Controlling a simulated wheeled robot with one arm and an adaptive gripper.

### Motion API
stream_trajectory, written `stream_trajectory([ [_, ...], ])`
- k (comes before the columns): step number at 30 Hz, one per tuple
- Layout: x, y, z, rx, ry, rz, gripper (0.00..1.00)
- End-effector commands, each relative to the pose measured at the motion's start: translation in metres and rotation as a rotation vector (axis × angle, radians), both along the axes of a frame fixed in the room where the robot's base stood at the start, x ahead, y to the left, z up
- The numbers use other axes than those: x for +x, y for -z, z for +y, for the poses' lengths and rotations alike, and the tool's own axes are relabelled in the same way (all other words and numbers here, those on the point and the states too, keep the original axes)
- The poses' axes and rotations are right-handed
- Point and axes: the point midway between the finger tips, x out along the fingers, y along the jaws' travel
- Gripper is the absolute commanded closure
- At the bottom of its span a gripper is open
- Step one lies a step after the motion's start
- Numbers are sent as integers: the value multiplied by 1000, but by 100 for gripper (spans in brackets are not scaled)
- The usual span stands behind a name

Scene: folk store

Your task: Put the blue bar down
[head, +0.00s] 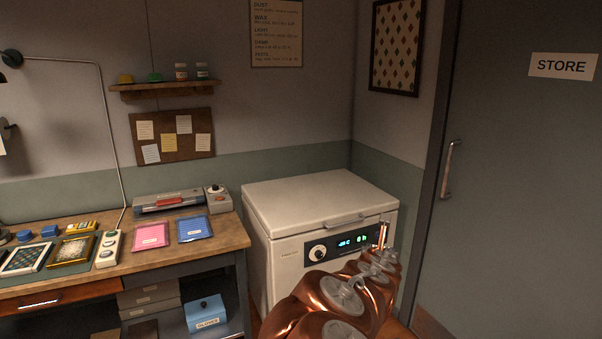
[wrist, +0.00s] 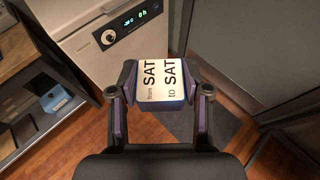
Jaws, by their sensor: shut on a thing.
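In the wrist view, my gripper (wrist: 161,92) is shut on the blue bar (wrist: 160,104), one finger on each side. The bar's upper face carries a white label reading "from SAT" and "to SAT", and its blue edge shows at the near side. It is held in the air above the wooden floor, in front of the white chest freezer. In the head view, my arm reaches to the freezer's front right, and the bar cannot be made out clearly there.
The white chest freezer (head: 318,205) has a closed lid and a lit display. A wooden workbench (head: 228,232) to its left carries pink and blue trays, small blue blocks (head: 50,231) and a laminator-like device (head: 170,202). A blue box (head: 206,311) sits below. A grey door (head: 520,180) stands right.

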Motion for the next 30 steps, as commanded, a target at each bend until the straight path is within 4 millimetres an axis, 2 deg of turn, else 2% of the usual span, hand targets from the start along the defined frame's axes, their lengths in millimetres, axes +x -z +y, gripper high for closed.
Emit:
stream_trajectory([
  [4,1,2,8,0,-32,4,84],
  [7,6,14,9,-1,-59,10,84],
  [15,21,79,8,2,-183,26,84],
  [21,26,114,8,1,-270,16,84],
  [30,27,132,8,2,-324,2,84],
])
